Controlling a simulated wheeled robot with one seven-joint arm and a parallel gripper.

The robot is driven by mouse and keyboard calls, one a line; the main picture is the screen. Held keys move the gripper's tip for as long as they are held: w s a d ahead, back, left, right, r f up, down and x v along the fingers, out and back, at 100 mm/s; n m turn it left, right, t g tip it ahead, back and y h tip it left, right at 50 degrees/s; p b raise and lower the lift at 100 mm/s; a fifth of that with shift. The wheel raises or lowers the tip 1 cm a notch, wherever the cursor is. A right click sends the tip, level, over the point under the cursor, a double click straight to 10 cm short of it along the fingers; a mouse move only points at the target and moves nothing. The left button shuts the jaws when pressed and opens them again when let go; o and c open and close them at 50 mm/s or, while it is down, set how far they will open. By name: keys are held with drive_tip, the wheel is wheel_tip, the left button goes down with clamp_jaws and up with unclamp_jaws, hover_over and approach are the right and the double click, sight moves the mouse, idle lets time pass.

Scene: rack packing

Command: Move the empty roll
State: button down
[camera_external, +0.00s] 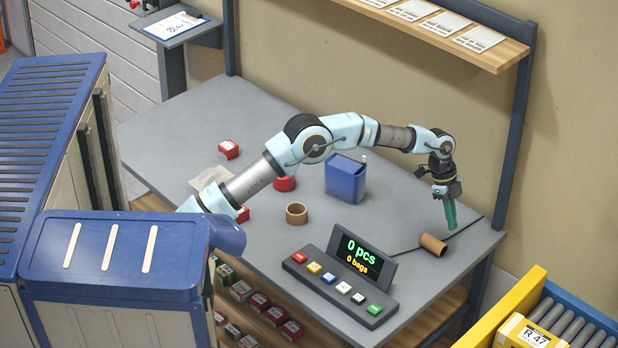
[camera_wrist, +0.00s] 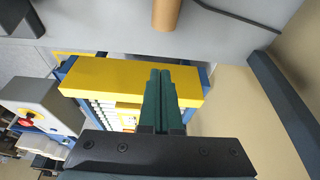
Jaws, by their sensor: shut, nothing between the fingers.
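One brown cardboard roll (camera_external: 433,245) lies on its side near the right edge of the grey table (camera_external: 270,120). Part of it also shows at the top of the wrist view (camera_wrist: 166,14). A second brown roll (camera_external: 296,213) stands upright near the table's middle; I can see into its open top. My gripper (camera_external: 451,222) points down just above and behind the lying roll. Its green fingers (camera_wrist: 160,90) are shut together with nothing between them. I cannot tell whether the fingertips touch the table.
A button panel with a display (camera_external: 360,255) is at the front edge. Red items (camera_external: 229,149) lie to the left. A dark cable runs by the lying roll. A yellow-sided conveyor (camera_external: 510,305) is at lower right.

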drive_tip(key=p+x, duration=0.1)
drive_tip(key=x, duration=0.2)
drive_tip(key=p+x, duration=0.1)
drive_tip(key=x, duration=0.2)
drive_tip(key=p+x, duration=0.1)
drive_tip(key=x, duration=0.2)
drive_tip(key=shift+s+d, duration=0.25)
drive_tip(key=shift+s, duration=0.05)
drive_tip(key=shift+w+f, duration=0.15)
drive_tip(key=shift+f, duration=0.2)
drive_tip(key=shift+w+a+r+p, duration=0.1)
drive_tip(key=shift+w+a+p, duration=0.65)
drive_tip(key=shift+w+a, duration=0.45)
drive_tip(key=shift+a, duration=0.15)
drive_tip(key=w+a+b, duration=0.2)
drive_tip(key=w+a, duration=0.5)
drive_tip(key=w+a+b, duration=0.3)
drive_tip(key=w+a, duration=0.4)
drive_tip(key=shift+w+a, duration=0.2)
drive_tip(key=shift+w, duration=0.05)
